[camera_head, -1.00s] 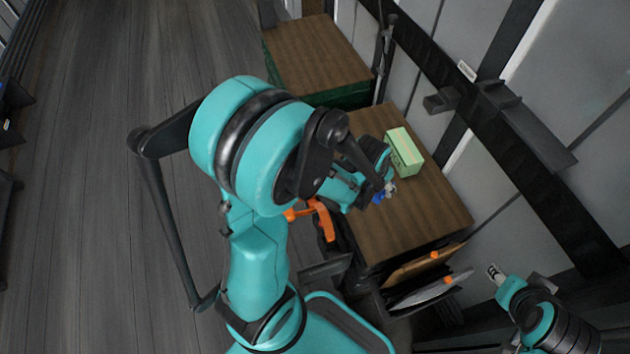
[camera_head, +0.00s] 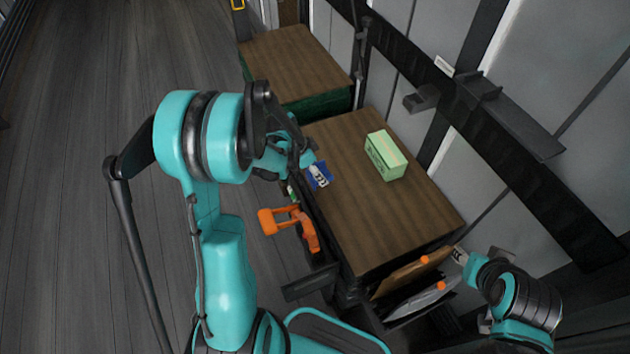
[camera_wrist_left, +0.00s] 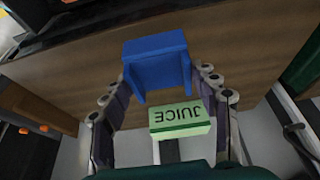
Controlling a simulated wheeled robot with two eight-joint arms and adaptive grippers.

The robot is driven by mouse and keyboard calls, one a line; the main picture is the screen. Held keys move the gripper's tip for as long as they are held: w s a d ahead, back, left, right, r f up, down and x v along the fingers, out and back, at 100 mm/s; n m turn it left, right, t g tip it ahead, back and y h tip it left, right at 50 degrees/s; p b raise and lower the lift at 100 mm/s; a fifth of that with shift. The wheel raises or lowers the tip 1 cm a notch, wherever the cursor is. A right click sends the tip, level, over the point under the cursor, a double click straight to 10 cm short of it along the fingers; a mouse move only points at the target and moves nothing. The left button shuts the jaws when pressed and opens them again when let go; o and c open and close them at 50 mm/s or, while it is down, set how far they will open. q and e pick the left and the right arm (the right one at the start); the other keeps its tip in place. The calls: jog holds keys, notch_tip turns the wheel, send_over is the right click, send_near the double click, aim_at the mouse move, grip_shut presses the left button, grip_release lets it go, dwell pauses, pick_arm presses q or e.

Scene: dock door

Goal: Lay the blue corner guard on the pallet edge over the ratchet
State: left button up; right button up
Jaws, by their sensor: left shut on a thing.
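The blue corner guard (camera_head: 320,175) is held in my left gripper (camera_head: 309,167) at the left edge of the brown wooden top (camera_head: 375,225). In the left wrist view the guard (camera_wrist_left: 156,62) is an angled blue piece between the two fingers (camera_wrist_left: 165,95), which are shut on it. Whether it touches the edge is unclear. The orange ratchet (camera_head: 305,232) is at the left side of the wooden top, nearer me than the guard. My right gripper (camera_head: 461,257) is at the lower right, apart from the guard; its jaws are too small to read.
A light green juice box (camera_head: 386,155) stands on the wooden top and also shows in the left wrist view (camera_wrist_left: 180,118). Brown and grey flat items (camera_head: 415,270) with orange spots are at the near end. A second wooden top (camera_head: 295,62) is behind. The wall is at right.

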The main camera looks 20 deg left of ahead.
aim_at(312, 176)
pick_arm(q)
jog(key=shift+a+f, duration=0.4)
notch_tip(312, 176, down, 4)
jog(key=shift+w+r+b, duration=0.1)
jog(key=shift+b, duration=1)
jog(key=shift+r, duration=0.1)
jog(key=shift+f+b, duration=0.55)
jog(key=shift+f, duration=0.1)
jog(key=o, duration=1.2)
jog(key=shift+c, duration=0.2)
